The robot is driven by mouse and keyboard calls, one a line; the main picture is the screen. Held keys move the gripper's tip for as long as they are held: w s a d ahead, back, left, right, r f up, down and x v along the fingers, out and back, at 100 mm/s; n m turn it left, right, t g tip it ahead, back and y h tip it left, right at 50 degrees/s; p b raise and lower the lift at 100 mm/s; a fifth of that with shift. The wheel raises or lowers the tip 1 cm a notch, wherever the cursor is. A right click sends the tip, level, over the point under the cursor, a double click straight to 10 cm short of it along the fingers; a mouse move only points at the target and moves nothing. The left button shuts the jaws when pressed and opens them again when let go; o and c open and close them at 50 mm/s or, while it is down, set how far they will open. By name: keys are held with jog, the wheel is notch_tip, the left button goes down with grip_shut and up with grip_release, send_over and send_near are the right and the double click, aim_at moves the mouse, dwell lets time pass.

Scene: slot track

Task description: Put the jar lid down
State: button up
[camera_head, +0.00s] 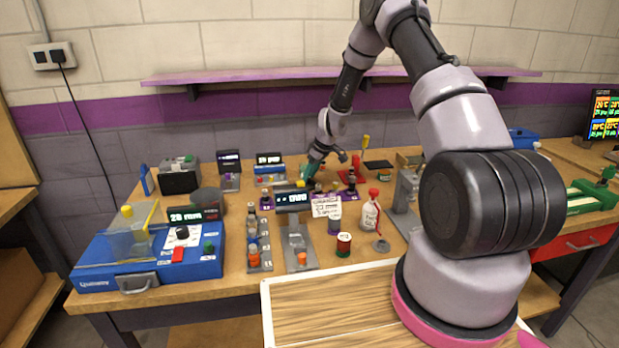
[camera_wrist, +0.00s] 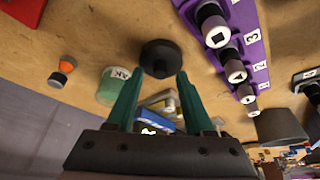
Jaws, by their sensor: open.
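My gripper (camera_wrist: 159,75) shows in the wrist view with its two teal fingers apart and nothing held between them. A dark round piece, which looks like the jar lid (camera_wrist: 160,55), lies on the wooden table just past the fingertips. I cannot tell whether a finger touches it. A pale green jar with lettering (camera_wrist: 113,88) is beside the left finger, partly hidden by it. In the head view my gripper (camera_head: 311,170) is low over the back middle of the table; the lid cannot be made out there.
A small orange-and-dark piece (camera_wrist: 62,71) lies to the left. In the head view, a blue box (camera_head: 150,262) and a white bottle (camera_head: 370,214) stand nearer the front.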

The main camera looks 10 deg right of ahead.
jog(key=s+d+r+m+t, duration=0.15)
jog(key=s+r, duration=0.45)
jog(key=r, duration=0.6)
jog(key=s+d+r+m+h, duration=0.15)
jog(key=s+r, duration=0.35)
jog(key=r, duration=0.6)
jog(key=s+d+r+m+y, duration=0.1)
jog(key=s+r+m, duration=0.35)
jog(key=r, duration=0.75)
jog(key=s+r+m+t, duration=0.1)
jog(key=s+r, duration=0.3)
jog(key=s, duration=0.8)
jog(key=s+d+r+m+t, duration=0.1)
jog(key=s+r+m, duration=0.3)
jog(key=s, duration=0.8)
jog(key=shift+s+m+h, duration=0.15)
jog(key=shift+m+h, duration=0.2)
